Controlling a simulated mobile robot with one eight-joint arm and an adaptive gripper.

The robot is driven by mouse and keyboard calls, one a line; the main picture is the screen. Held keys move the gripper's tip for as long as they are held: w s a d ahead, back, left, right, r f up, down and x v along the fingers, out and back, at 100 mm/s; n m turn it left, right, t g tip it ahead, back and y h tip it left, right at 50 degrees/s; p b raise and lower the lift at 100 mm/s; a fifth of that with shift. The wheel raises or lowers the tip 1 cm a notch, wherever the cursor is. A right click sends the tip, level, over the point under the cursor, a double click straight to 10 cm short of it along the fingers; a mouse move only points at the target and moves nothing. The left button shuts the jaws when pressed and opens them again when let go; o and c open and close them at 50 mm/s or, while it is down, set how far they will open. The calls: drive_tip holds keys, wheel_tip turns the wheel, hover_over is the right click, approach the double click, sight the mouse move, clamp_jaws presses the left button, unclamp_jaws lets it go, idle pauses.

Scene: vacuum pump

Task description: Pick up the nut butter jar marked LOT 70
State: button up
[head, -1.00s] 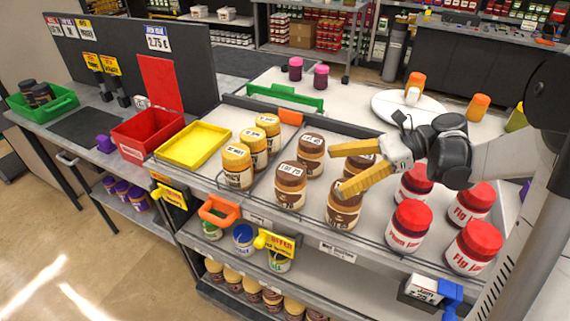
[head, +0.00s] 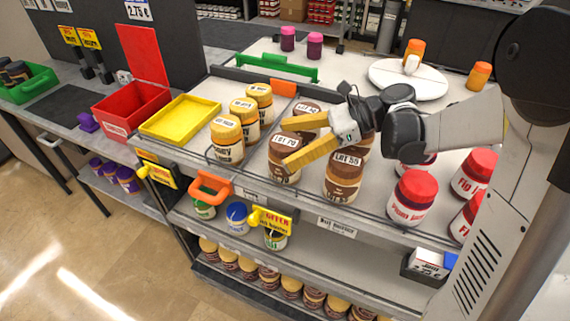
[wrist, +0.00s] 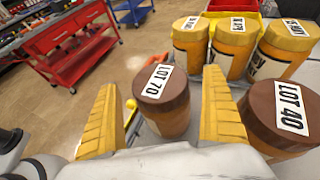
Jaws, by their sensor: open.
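The nut butter jar marked LOT 70 (head: 281,150) has a brown lid and stands upright at the front of its shelf row. In the wrist view its lid (wrist: 160,83) shows between my two yellow fingers, with its lower part partly hidden. My gripper (head: 285,145) is open around the sides of this jar; I cannot tell whether either finger touches it. The LOT 40 jar (wrist: 284,115) stands just right of the right finger in the wrist view. The LOT 55 jar (head: 344,177) stands right of LOT 70 in the head view.
Yellow-lidded jars (head: 227,140) stand in a row to the left, beside a yellow tray (head: 180,121). Red-lidded jam jars (head: 412,198) stand to the right. An orange clip (head: 211,187) sits on the shelf's front edge. A red box (head: 132,108) is further left.

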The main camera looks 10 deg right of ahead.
drive_tip(key=shift+a, duration=0.1)
drive_tip(key=shift+c, duration=0.3)
drive_tip(key=c, duration=1.5)
